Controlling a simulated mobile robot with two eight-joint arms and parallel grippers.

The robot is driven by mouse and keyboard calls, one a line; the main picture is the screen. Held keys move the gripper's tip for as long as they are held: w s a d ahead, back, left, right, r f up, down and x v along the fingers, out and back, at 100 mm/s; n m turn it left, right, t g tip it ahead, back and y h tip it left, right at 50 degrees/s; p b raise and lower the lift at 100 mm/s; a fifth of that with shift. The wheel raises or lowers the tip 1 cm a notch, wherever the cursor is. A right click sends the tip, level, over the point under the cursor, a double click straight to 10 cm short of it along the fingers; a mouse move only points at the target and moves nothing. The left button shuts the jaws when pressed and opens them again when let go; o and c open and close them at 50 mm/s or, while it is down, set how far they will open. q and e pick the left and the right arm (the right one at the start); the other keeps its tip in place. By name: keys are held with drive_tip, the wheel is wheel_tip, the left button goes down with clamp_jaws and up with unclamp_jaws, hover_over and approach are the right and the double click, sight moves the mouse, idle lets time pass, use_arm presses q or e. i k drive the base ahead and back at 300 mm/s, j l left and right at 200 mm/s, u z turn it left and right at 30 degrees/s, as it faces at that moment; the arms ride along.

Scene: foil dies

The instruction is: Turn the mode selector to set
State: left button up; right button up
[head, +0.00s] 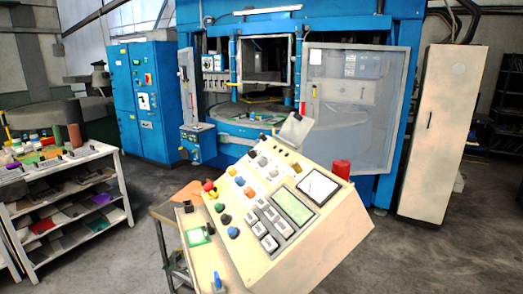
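A tilted cream control console (315,245) stands in the front middle of the head view. Its sloped face carries several round knobs and buttons in black, blue, yellow, orange and red. I cannot tell which one is the mode selector, and the labels and knob positions are too small to read. The console also has a greenish display (293,206) and a keypad (268,222). Neither of my grippers is in view.
A blue press (220,180) with a clear guard panel (355,100) stands behind the console. A blue cabinet (160,100) is at the left, and a pale cabinet (435,130) at the right. A loaded shelf rack (100,205) stands at far left. Floor (430,255) at right is clear.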

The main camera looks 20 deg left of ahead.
sight(251, 153)
drive_tip(key=i+j+z, duration=0.15)
drive_tip(key=j, duration=0.4)
drive_tip(key=j+z, duration=0.2)
drive_tip(key=j, duration=0.35)
drive_tip(key=i+j, duration=0.1)
drive_tip(key=j, duration=0.65)
drive_tip(key=i+j+z, duration=0.1)
drive_tip(key=j, duration=0.65)
drive_tip(key=i+j, duration=0.15)
drive_tip(key=j, duration=0.6)
